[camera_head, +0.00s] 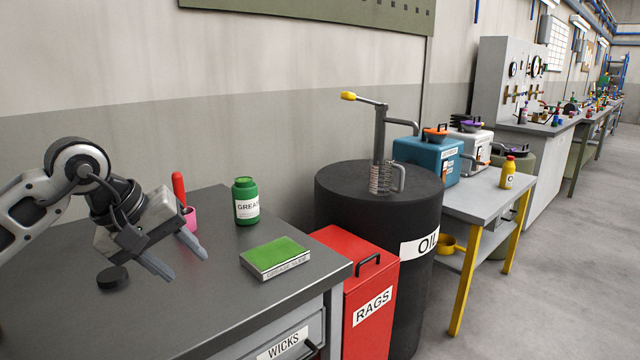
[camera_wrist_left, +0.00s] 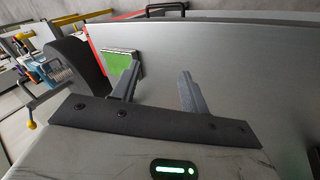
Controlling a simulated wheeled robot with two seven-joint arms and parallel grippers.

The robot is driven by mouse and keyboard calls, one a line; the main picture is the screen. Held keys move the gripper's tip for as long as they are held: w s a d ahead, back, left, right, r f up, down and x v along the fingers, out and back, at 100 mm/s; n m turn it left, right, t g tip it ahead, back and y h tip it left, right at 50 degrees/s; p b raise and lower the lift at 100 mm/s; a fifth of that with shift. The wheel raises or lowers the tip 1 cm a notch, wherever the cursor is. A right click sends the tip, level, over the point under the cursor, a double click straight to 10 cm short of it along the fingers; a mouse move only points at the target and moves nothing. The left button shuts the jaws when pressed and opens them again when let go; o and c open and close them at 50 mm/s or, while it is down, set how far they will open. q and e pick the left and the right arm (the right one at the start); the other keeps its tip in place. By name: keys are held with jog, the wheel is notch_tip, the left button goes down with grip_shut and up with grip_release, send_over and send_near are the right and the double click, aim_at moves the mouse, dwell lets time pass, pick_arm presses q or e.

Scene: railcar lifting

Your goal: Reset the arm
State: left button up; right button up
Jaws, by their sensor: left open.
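My left gripper (camera_head: 186,258) is open and empty above the dark workbench top (camera_head: 150,310) at the left of the head view. In the left wrist view its two fingers (camera_wrist_left: 158,90) stand apart with nothing between them. A green-topped box (camera_head: 274,257) lies on the bench to the right of the gripper, apart from it. It also shows in the left wrist view (camera_wrist_left: 117,65), beyond one finger. My right gripper is in neither view.
On the bench are a green grease jar (camera_head: 246,201), a pink cup (camera_head: 190,218) with a red-handled tool, and a black round piece (camera_head: 112,278). A red rags bin (camera_head: 370,300) and a black oil drum (camera_head: 335,215) with a pump stand at the bench's right end. Grey floor is clear further right.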

pick_arm(q)
jog(key=s+d+f+n+t+h, duration=0.1)
jog(key=s+d+n+h, duration=0.4)
jog(key=d+n+h, duration=0.5)
jog(key=s+d+f+n+t+h, duration=0.2)
jog(key=s+d+n+h, duration=0.35)
jog(key=d+n, duration=0.55)
jog(key=w+a+f+n+t+y, duration=0.1)
jog(key=a+f+n+t+y, duration=0.4)
jog(key=n, duration=0.9)
jog(key=a+f+n+t+y, duration=0.4)
jog(key=f+n+t+y, duration=0.15)
jog(key=n, duration=0.95)
jog(key=s+a+f+n+g+y, duration=0.4)
jog(key=s+f+n+g, duration=0.3)
jog(key=s+f+n, duration=0.5)
notch_tip(320, 180, down, 5)
jog(key=n+y, duration=0.1)
jog(key=n, duration=0.2)
jog(key=shift+s+a+r+y, duration=0.2)
jog(key=shift+s+y, duration=0.05)
jog(key=shift+y, duration=0.15)
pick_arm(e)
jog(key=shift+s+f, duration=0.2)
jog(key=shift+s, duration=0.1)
